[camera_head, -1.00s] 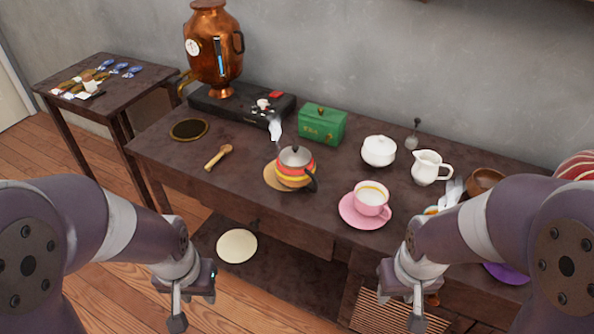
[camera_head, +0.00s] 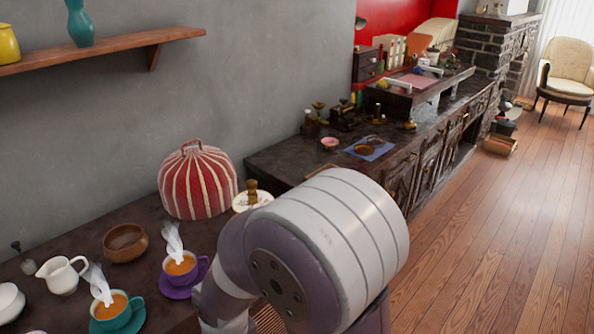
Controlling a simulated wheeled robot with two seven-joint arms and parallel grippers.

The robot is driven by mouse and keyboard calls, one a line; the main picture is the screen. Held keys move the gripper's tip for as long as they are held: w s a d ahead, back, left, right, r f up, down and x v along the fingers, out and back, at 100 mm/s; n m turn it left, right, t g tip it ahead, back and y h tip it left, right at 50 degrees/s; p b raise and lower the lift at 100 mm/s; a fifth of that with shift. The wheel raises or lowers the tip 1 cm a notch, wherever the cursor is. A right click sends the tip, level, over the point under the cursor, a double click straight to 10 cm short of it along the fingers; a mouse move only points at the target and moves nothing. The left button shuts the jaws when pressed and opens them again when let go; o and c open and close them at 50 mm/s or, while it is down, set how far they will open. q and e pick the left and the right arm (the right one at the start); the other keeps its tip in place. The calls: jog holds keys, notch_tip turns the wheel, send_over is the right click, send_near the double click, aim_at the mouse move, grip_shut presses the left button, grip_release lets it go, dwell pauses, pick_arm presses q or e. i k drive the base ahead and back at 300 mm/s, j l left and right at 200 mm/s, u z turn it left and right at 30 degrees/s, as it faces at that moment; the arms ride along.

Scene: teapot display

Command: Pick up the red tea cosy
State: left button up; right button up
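The red tea cosy (camera_head: 197,182) is a dome with cream stripes and a small loop on top. It stands upright on the dark table (camera_head: 60,236), near its right end against the wall. My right arm comes up from the bottom in front of the table, to the right of and nearer than the cosy, apart from it in the picture. The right gripper is out of the frame or hidden behind the arm. My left gripper is not in view.
A purple cup (camera_head: 180,270) and a teal cup (camera_head: 117,312), both steaming, stand in front of the cosy. A wooden bowl (camera_head: 126,243) and a white jug (camera_head: 61,275) are to its left. A brass-knobbed white item (camera_head: 252,199) stands close on its right. A shelf (camera_head: 110,50) hangs above.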

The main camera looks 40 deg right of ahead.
aim_at(196, 183)
jog(key=z, duration=0.95)
